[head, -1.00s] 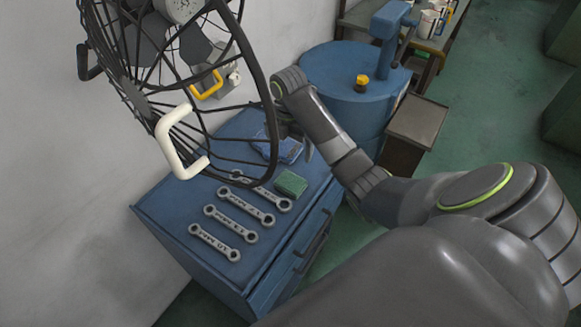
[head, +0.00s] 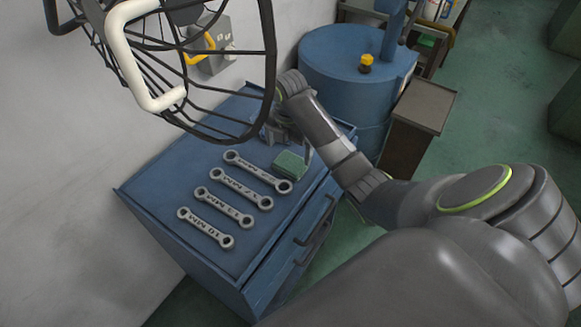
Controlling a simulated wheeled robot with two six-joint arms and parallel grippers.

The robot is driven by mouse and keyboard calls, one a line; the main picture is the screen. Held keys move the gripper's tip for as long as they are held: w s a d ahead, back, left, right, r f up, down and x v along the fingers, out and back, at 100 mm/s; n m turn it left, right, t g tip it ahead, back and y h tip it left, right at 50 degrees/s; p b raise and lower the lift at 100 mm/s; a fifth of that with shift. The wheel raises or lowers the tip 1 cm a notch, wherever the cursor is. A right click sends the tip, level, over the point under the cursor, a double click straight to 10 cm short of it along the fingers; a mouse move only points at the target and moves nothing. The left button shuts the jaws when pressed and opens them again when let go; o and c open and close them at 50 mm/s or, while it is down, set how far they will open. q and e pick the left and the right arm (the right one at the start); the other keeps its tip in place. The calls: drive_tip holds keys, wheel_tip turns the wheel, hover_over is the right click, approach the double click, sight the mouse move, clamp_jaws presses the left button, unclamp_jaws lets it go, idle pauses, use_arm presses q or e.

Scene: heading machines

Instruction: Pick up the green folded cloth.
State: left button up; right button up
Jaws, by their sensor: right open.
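The green folded cloth (head: 289,166) lies on top of the blue cabinet (head: 165,185), close to its right edge and beside the wrenches. My right gripper (head: 288,144) is over the far side of the cloth, fingers pointing down. It is open, with one finger by the cloth's far right corner. The black fan cage and my own arm partly cover the gripper, and I cannot tell whether it touches the cloth. My left gripper is out of view.
Several wrenches (head: 230,188) lie in a row left of the cloth. A black wire fan cage (head: 268,50) with a white handle (head: 118,55) hangs close above the cabinet. A blue drum (head: 335,75) stands behind. The cabinet's front left top is clear.

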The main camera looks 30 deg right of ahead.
sight(290, 162)
drive_tip(key=shift+s+f+p, duration=0.1)
drive_tip(key=shift+f+p, duration=0.2)
drive_tip(key=shift+f, duration=0.05)
drive_tip(key=f, duration=0.1)
drive_tip(key=f+p, duration=0.1)
drive_tip(key=f, duration=0.1)
drive_tip(key=shift+s+d+f, duration=0.1)
drive_tip(key=shift+s+f, duration=0.1)
drive_tip(key=shift+f, duration=0.5)
drive_tip(key=shift+w, duration=0.1)
